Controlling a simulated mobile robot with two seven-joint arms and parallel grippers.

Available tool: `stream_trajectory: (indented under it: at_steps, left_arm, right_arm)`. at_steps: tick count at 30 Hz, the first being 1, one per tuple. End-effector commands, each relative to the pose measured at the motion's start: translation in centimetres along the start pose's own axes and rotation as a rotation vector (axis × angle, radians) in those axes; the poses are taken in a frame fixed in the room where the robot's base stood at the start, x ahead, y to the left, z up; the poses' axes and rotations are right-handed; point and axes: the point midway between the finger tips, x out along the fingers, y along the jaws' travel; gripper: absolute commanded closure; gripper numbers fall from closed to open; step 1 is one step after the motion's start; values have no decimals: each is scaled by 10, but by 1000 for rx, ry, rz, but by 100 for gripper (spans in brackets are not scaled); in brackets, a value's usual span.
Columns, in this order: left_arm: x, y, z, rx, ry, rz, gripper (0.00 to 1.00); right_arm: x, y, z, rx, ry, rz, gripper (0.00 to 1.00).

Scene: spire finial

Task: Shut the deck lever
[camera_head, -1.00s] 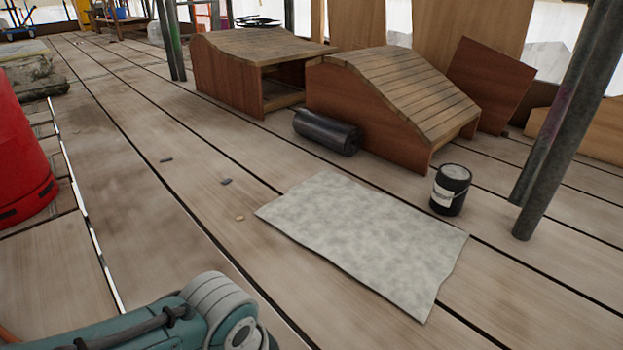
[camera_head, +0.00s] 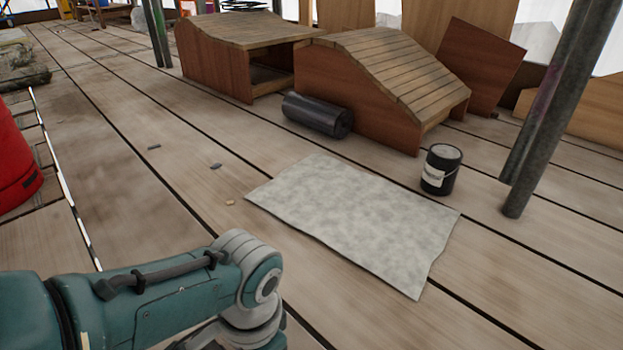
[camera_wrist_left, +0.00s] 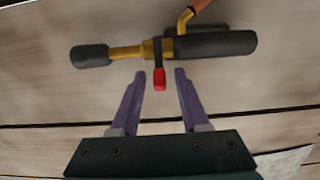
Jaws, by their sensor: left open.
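In the left wrist view, a deck fitting lies across the planks, with a black cylinder (camera_wrist_left: 215,44), a yellow rod (camera_wrist_left: 125,52) and a black end piece (camera_wrist_left: 90,55). A short black lever (camera_wrist_left: 157,54) with a red tip (camera_wrist_left: 159,79) crosses the yellow rod and points toward my gripper. My left gripper (camera_wrist_left: 160,74) is open and empty, its purple fingers on either side of the red tip. I cannot tell whether they touch it. In the head view my left arm shows at lower left, but its gripper and the fitting are out of sight. My right gripper is not in view.
A grey sheet (camera_head: 355,220) lies flat on the plank deck. Beyond it are a black can (camera_head: 441,170), a black roll (camera_head: 317,114), wooden slatted boxes (camera_head: 375,85) and metal poles (camera_head: 560,105). A red object (camera_head: 15,165) stands at left.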

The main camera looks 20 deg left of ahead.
Motion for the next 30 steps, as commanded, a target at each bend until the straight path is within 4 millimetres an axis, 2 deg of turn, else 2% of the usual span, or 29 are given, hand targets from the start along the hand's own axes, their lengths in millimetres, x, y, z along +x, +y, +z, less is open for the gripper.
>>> stream_trajectory:
  at_steps: [7,11,24,30]
  left_arm:
    - [-3,0,0,0,1,0,55]
    - [-13,0,0,0,2,0,55]
    - [-90,0,0,0,1,0,55]
    - [-101,0,0,0,0,0,55]
  right_arm:
    - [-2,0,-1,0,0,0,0]
    - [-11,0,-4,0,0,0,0]
    - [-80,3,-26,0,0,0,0]
    - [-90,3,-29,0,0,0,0]
